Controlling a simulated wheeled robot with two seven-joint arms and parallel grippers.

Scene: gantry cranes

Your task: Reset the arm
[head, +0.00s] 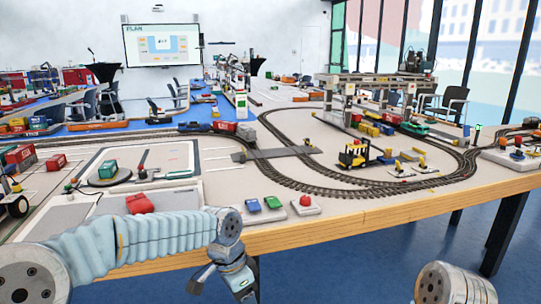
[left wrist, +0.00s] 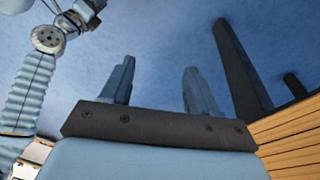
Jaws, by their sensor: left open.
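My left arm (head: 150,235) comes in from the left along the front edge of the table and bends down at its right end. My left gripper shows in the left wrist view (left wrist: 160,85), with its two fingers apart and nothing between them. It points toward the blue floor (left wrist: 155,50), off the table's edge. In the head view the fingers are hard to make out below the arm. Only a rounded link of my right arm (head: 450,285) shows at the bottom right; its gripper is out of view.
The table (head: 330,220) carries a model railway with looping track, a yellow forklift (head: 355,154) and model gantry cranes (head: 375,82). Dark table legs (left wrist: 240,70) stand beside the left gripper.

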